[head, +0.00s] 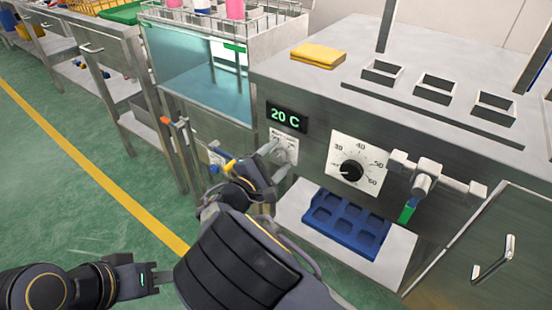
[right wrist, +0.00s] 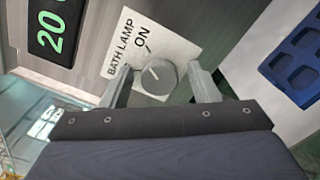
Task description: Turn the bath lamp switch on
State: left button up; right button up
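The bath lamp switch is a round grey knob (right wrist: 155,77) on a white plate marked BATH LAMP and ON. Its white mark points up and left in the right wrist view, a little off the ON tick. In the head view its plate (head: 288,143) is partly hidden by my gripper, below the 20 C display. My right gripper (right wrist: 162,82) is open, one finger on each side of the knob, with gaps visible; it also shows in the head view (head: 277,158).
The display (head: 286,117) is above the switch. A temperature dial (head: 351,171) and a lever valve (head: 425,183) are to the right. A blue tray (head: 345,226) sits on a shelf below. The glass-fronted bath (head: 197,77) and an orange-handled fitting (head: 166,121) are to the left.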

jog(key=p+v, duration=0.2)
jog(key=v, duration=0.5)
jog(key=shift+s+a, duration=0.2)
jog(key=shift+s, duration=0.1)
dwell(0.4)
